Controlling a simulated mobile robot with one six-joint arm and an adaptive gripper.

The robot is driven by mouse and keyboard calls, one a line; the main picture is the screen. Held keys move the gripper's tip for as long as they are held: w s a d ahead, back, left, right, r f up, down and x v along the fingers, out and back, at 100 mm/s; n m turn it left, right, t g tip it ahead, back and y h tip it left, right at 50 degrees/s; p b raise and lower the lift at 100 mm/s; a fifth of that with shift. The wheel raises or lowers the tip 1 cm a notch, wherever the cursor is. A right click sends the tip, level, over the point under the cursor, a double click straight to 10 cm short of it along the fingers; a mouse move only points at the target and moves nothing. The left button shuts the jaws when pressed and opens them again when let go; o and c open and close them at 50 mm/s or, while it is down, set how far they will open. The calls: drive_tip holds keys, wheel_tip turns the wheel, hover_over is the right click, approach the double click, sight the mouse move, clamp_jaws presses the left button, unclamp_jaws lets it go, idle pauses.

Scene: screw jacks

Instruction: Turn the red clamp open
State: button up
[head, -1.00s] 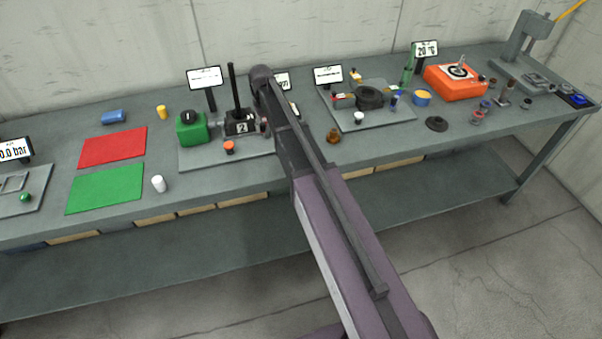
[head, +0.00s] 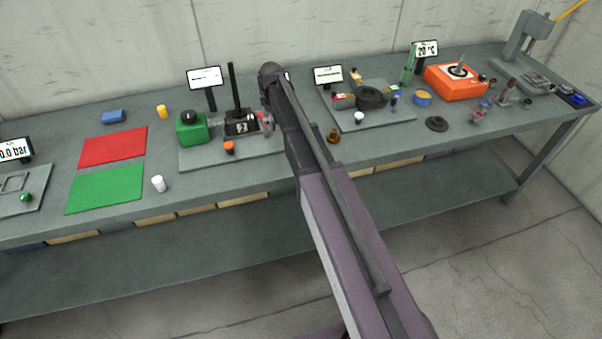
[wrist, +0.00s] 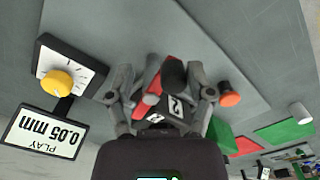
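The red clamp (wrist: 152,92) shows in the wrist view as a red piece beside the black block marked 2 (wrist: 178,106) and a black upright post (wrist: 173,74). In the head view a bit of red (head: 266,121) shows at the right side of the block (head: 240,127), next to my arm. My gripper (wrist: 160,78) has its two fingers spread apart, one on each side of the clamp and post. I cannot tell whether either finger touches the clamp. In the head view my gripper is mostly hidden by my arm.
A green box (head: 192,129) and an orange knob (head: 229,147) stand close to the block on the same plate.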

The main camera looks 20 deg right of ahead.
wheel_tip(320, 180, up, 14)
drive_tip(key=p, duration=1.4)
drive_tip(key=s+f+m+b, duration=0.3)
drive_tip(key=s, duration=0.6)
drive_tip(key=s+f+m+b, duration=0.3)
drive_tip(key=s+f+b, duration=0.1)
drive_tip(key=s, duration=0.5)
drive_tip(key=s+d+f+m+b, duration=0.1)
drive_tip(key=s+f+m+b, duration=0.1)
drive_tip(key=s, duration=0.8)
drive_tip(key=shift+f+m+b, duration=0.4)
drive_tip(key=shift+f+b, duration=0.35)
drive_tip(key=shift+w+d, duration=0.1)
drive_tip(key=w+a+r+n+p, duration=0.1)
drive_tip(key=w+r+n+p, duration=0.2)
drive_tip(key=w, duration=1)
drive_tip(key=w+a+r+n+p, duration=0.1)
drive_tip(key=w+r+n+p, duration=0.3)
drive_tip(key=w, duration=1)
wheel_tip(320, 180, up, 3)
drive_tip(key=p, duration=0.3)
drive_tip(key=shift+w+r, duration=0.15)
drive_tip(key=shift+w, duration=0.1)
drive_tip(key=shift+f, duration=0.25)
wheel_tip(320, 180, down, 13)
drive_tip(key=b, duration=1.3)
drive_tip(key=shift+f, duration=0.15)
